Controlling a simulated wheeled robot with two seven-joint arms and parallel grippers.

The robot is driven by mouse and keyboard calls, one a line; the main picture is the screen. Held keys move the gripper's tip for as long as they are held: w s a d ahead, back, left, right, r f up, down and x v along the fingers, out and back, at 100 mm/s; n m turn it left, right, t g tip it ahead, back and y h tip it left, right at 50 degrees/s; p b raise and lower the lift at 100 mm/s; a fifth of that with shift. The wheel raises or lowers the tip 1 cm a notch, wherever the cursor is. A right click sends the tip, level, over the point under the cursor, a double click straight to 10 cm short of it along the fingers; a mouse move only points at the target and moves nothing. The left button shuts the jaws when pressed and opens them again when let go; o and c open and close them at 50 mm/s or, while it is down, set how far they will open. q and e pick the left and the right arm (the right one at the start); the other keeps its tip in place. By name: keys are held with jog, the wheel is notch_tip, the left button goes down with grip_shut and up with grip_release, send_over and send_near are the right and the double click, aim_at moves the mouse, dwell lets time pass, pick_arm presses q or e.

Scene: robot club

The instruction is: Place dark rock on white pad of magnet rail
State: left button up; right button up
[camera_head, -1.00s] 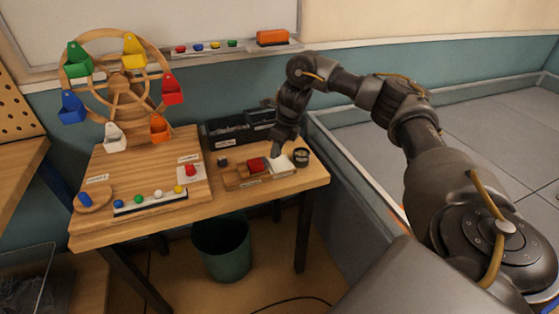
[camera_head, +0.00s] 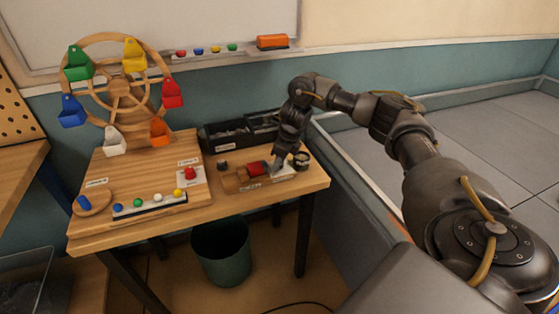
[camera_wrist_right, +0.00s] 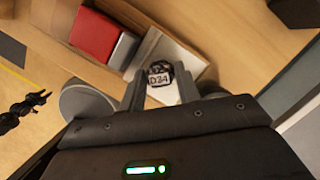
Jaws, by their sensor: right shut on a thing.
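The dark rock (camera_wrist_right: 159,74), with a white D34 label on it, is between the fingertips of my right gripper (camera_wrist_right: 160,88) in the right wrist view. The gripper is shut on it. The white pad (camera_wrist_right: 186,61) lies right behind the rock in that view; I cannot tell whether they touch. The red magnet block (camera_wrist_right: 95,33) with a grey end sits on the rail beside the pad. In the head view my right gripper (camera_head: 277,168) is low over the pad end of the magnet rail (camera_head: 233,184), right of the red block (camera_head: 258,169). My left gripper is not in view.
A round dark cup (camera_head: 301,160) stands close right of my gripper. A black divided tray (camera_head: 225,146) is behind the rail, and a small dark object (camera_head: 222,166) is at its left. A wooden wheel (camera_head: 122,88) with coloured buckets stands at the table's left.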

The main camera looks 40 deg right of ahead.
jog(key=o, duration=0.7)
jog(key=shift+f, duration=0.1)
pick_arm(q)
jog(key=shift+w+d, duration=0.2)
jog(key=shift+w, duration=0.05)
pick_arm(e)
jog(key=shift+o, duration=0.3)
jog(key=p+v, duration=0.1)
jog(key=v, duration=0.5)
jog(key=shift+d+r, duration=0.1)
jog(key=shift+r, duration=0.25)
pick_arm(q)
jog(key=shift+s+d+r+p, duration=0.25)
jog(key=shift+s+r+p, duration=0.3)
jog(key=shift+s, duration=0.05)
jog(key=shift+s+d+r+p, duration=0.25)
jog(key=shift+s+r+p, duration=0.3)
pick_arm(e)
jog(key=shift+v, duration=2.8)
